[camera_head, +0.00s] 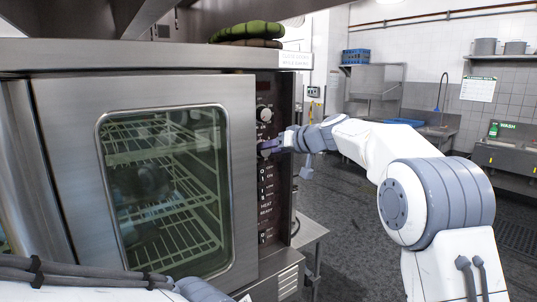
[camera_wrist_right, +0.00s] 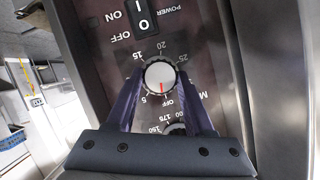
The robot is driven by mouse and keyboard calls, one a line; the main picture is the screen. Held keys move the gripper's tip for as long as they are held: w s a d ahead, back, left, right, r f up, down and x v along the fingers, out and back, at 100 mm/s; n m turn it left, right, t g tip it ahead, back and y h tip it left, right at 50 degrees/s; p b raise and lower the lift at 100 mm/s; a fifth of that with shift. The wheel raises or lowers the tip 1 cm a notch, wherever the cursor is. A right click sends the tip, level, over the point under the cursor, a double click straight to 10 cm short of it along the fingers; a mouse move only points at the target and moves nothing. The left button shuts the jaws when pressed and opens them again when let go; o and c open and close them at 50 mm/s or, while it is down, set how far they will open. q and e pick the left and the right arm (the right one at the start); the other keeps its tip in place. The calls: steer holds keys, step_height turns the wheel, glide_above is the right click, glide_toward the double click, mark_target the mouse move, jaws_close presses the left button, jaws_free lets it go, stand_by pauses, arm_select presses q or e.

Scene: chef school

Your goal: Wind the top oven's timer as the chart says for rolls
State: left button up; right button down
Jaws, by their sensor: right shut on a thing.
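The timer knob (camera_wrist_right: 160,75) is a silver knob with a black ribbed rim and a red line, on the oven's dark panel. Its scale shows 5, 15, 20, 25 and OFF, and the red line lies between OFF and 5. My right gripper (camera_wrist_right: 161,79) is shut on this knob, one finger on each side. In the head view my right gripper (camera_head: 268,147) is at the panel and hides the knob. The oven (camera_head: 65,110) has its glass door shut. A white chart with a green header (camera_head: 478,89) hangs on the back wall, too small to read. My left gripper is not in view.
Another dial (camera_head: 263,113) is just above my right gripper, and a power switch (camera_wrist_right: 141,18) and other switches lie below it. Open floor (camera_head: 350,215) is right of the oven.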

steer(key=m+b, duration=0.1)
steer(key=m+y, duration=0.1)
steer(key=m+b, duration=0.1)
steer(key=shift+w+d+f+g+y+b, duration=0.1)
steer(key=shift+d+f+g+y+b, duration=0.1)
steer(key=shift+f+g+y+b, duration=0.15)
steer(key=shift+r+m+y+b, duration=0.1)
steer(key=shift+m+y+b, duration=0.65)
steer(key=shift+m, duration=0.45)
steer(key=shift+c, duration=1.4)
jaws_free()
steer(key=shift+r, duration=0.1)
